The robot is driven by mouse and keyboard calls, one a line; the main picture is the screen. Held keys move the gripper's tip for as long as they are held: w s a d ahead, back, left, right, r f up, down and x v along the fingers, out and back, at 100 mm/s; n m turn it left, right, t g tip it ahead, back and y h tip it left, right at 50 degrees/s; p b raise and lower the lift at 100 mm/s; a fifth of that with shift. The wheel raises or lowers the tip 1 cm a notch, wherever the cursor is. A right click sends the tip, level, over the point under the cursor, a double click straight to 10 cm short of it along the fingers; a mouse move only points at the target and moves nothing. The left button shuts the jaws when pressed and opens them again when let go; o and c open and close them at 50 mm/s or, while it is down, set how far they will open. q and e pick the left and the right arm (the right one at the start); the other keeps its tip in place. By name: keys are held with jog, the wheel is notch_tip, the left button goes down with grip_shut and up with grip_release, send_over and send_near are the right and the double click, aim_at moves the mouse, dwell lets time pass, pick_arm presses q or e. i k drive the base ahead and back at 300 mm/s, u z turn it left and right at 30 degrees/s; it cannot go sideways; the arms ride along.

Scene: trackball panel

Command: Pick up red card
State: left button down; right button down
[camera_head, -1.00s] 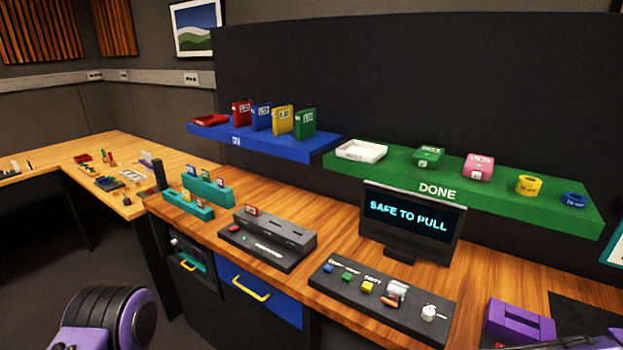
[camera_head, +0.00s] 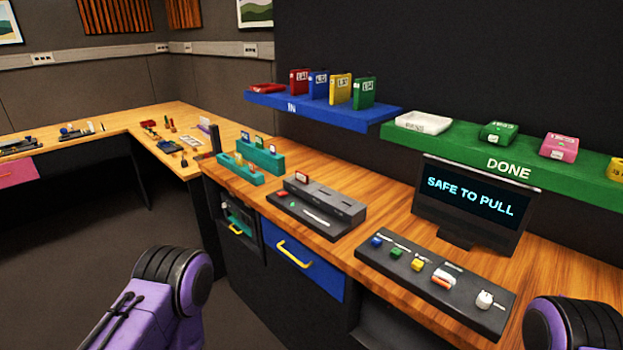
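A small card with a red-brown face (camera_head: 302,178) stands upright in the back of the dark grey slotted reader box (camera_head: 340,205) on the wooden desk. Small coloured cards also stand in the teal rack (camera_head: 290,161) to its left, including a reddish one (camera_head: 274,144). They are too small to tell which is the red card. Only upper parts of my two purple and black arms show at the bottom left and bottom right. Neither gripper is in view.
The blue IN shelf (camera_head: 340,112) holds a red tray and coloured boxes. The green DONE shelf (camera_head: 450,149) and a screen (camera_head: 475,200) reading "SAFE TO PULL" stand to the right. A dark button panel (camera_head: 480,316) lies in front of the screen. Open floor shows at left.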

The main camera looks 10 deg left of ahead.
aim_at(301, 177)
jog(key=u, duration=1.8)
jog(key=i, duration=5.05)
jog(key=z, duration=4.8)
